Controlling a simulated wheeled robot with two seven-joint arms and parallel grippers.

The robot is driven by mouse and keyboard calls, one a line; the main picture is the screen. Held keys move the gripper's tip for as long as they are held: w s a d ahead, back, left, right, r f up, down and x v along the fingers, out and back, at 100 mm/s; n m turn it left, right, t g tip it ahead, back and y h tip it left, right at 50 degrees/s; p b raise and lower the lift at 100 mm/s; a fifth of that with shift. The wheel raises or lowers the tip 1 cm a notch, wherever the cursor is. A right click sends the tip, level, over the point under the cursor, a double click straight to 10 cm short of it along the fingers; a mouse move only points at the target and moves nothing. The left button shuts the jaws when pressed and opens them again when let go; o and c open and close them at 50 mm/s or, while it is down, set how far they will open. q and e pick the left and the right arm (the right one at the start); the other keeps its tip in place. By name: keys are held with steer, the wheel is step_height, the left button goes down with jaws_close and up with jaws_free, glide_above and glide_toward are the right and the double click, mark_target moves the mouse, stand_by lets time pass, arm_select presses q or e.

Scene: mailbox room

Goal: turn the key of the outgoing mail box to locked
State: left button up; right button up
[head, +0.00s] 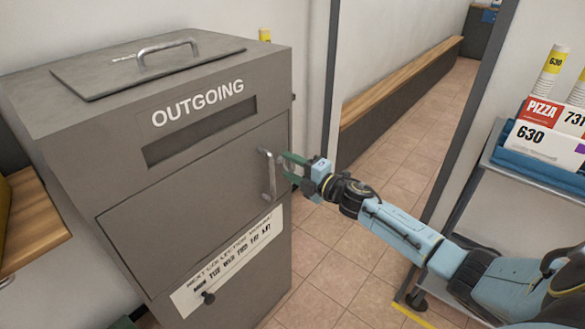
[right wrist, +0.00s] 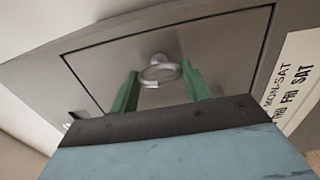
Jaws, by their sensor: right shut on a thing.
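The grey outgoing mail box (head: 190,235) stands at the left of the head view, with "OUTGOING" above its slot. My right gripper (head: 290,166) is at the right side of the door, beside the door's metal handle (head: 268,175).
A small dark knob (head: 208,298) is low on the box front, by the collection-time label (head: 228,262). A shelf cart (head: 520,185) with parcels stands at the right, close to my right arm. A wooden bench (head: 400,85) runs along the back wall. Tiled floor lies between.

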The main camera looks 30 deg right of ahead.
arm_select(q)
steer(key=shift+r, duration=0.15)
arm_select(e)
steer(key=shift+o, duration=0.2)
steer(key=shift+c, duration=0.2)
steer(key=o, duration=1)
arm_select(q)
steer(key=shift+s+f, duration=0.1)
steer(key=shift+f, duration=0.1)
arm_select(e)
steer(key=shift+s+d, duration=0.15)
steer(key=shift+s, duration=0.15)
arm_select(q)
steer(key=s+a+f+p, duration=0.1)
steer(key=a+f+p, duration=0.1)
steer(key=f, duration=0.4)
steer(key=shift+s+a+f+p, duration=0.2)
steer(key=shift+a+p, duration=0.2)
steer(key=shift+a, duration=0.25)
arm_select(e)
steer(key=v, duration=1.2)
steer(key=shift+s+d, duration=0.15)
steer(key=shift+s, duration=0.15)
